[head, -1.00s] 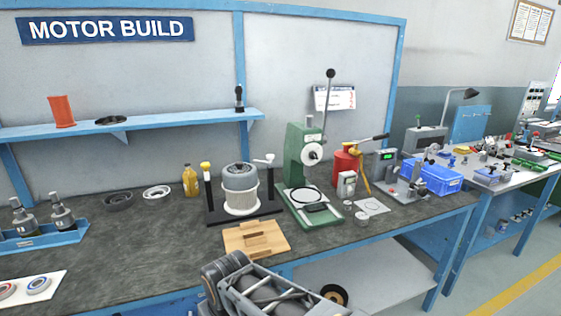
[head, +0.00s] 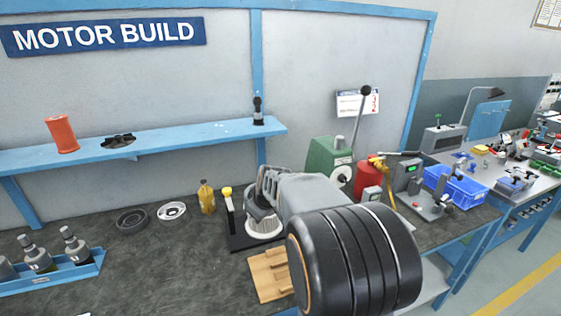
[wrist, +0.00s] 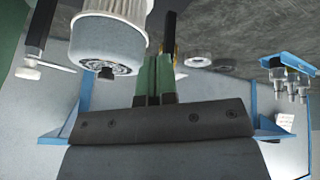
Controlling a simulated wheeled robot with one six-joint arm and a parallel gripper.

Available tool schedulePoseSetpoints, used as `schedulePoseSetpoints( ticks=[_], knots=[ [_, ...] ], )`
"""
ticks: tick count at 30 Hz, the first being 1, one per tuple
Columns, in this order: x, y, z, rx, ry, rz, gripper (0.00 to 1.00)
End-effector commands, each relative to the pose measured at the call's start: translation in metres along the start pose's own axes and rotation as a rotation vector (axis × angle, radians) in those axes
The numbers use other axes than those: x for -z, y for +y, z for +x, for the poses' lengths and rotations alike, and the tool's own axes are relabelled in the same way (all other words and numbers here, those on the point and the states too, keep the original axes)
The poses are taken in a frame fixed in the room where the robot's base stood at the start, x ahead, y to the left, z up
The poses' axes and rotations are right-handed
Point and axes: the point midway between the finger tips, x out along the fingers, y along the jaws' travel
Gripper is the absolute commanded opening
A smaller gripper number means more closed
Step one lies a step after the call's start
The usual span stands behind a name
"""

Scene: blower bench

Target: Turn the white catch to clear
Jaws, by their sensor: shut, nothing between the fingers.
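In the wrist view, which looks tipped over, the white catch (wrist: 28,73) sits at the end of a dark post at the far left, with a pale lever pointing right. In the head view my arm hides this catch. The ribbed white and grey blower housing (wrist: 108,38) is between the catch and my gripper (wrist: 154,58). My gripper's green fingers are shut and empty, beside the housing and apart from the white catch. In the head view the housing (head: 263,229) is partly covered by my arm. The yellow-topped post (head: 228,205) stands to its left.
A wooden block (head: 267,276) lies in front of the fixture. A green press (head: 325,160) stands to the right, partly hidden. A shelf (head: 150,145) runs behind.

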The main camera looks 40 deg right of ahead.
Motion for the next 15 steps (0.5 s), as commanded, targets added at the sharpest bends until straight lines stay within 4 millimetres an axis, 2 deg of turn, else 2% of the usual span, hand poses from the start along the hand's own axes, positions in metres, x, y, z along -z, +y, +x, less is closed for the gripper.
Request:
schedulePoseSetpoints(
  ticks=[1,3,6,10,15],
  knots=[
    [0.015,0.035,-0.017,-0.026,0.012,-0.024,0.0],
    [0.024,0.071,-0.021,-0.065,0.032,-0.074,0.0],
    [0.029,0.112,-0.023,-0.114,0.047,-0.135,0.0],
    [0.03,0.148,-0.024,-0.161,0.054,-0.19,0.0],
    [0.03,0.167,-0.012,-0.183,0.054,-0.222,0.0]
  ],
)
